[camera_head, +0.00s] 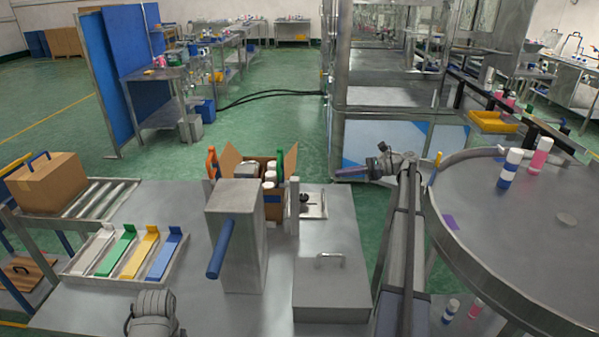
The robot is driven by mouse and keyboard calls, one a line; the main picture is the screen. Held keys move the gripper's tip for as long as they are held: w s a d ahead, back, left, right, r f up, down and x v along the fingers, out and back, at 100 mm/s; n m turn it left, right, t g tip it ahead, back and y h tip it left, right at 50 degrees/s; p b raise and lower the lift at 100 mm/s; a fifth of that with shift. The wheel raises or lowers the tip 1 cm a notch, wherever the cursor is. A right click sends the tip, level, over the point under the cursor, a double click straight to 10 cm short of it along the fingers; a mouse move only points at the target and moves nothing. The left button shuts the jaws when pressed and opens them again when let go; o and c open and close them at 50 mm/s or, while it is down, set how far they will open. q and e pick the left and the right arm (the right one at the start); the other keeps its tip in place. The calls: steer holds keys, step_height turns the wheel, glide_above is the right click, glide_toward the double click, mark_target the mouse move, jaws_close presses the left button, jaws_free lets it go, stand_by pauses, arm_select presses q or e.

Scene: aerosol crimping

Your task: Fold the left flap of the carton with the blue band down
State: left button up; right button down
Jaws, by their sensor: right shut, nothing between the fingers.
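The carton with the blue band (272,207) stands open on the metal table behind a grey box-shaped post, which hides part of its left side. Its left flap (231,160) stands up and leans outward. Its right flap (290,160) also stands up. White-capped cans show inside. My right gripper (362,172) is to the right of the carton, clear of it and past the table's right side, pointing left; it is shut and empty. A joint of my left arm shows at the bottom left, but its gripper is out of view.
The grey post (236,250) with a blue handle stands in front of the carton. A lidded metal box (331,290) is at front right. A tray of coloured pieces (98,245) and a closed carton (46,184) are left. A round table (520,240) is right.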

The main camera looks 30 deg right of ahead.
glide_toward(293, 171)
steer(key=w+a+f, duration=0.2)
steer(key=w+a, duration=0.1)
arm_select(q)
steer(key=shift+w+r+p, duration=0.15)
steer(key=shift+w+p, duration=0.1)
steer(key=shift+p, duration=0.05)
arm_select(e)
steer(key=shift+w+a+r, duration=0.15)
steer(key=shift+w+a, duration=0.35)
steer(key=shift+a, duration=0.05)
steer(key=shift+a, duration=0.1)
